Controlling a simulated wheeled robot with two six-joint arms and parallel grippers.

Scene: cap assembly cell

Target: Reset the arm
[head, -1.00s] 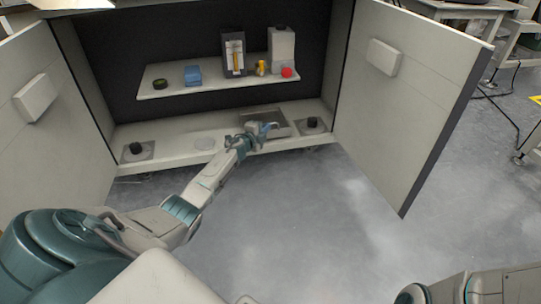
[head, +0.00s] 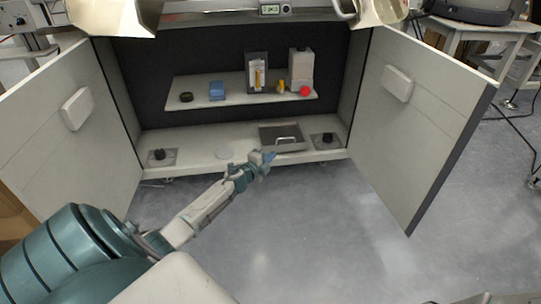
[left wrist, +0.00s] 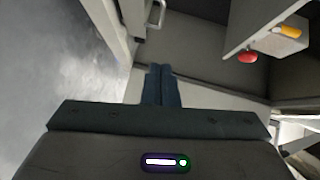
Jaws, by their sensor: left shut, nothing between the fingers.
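My left gripper (head: 266,158) is in front of the lower shelf of the open cabinet, at its front edge near the tray with a handle. In the left wrist view its two dark fingers (left wrist: 162,86) are together with nothing between them. My right gripper is in neither current view.
The lower shelf (head: 200,148) holds a grey tray with a handle (head: 284,144) and two black knobs (head: 158,154) (head: 327,138). The upper shelf (head: 200,105) holds a blue block (head: 217,91), a red ball (head: 304,91) and other items. Both doors (head: 60,110) (head: 425,120) stand open.

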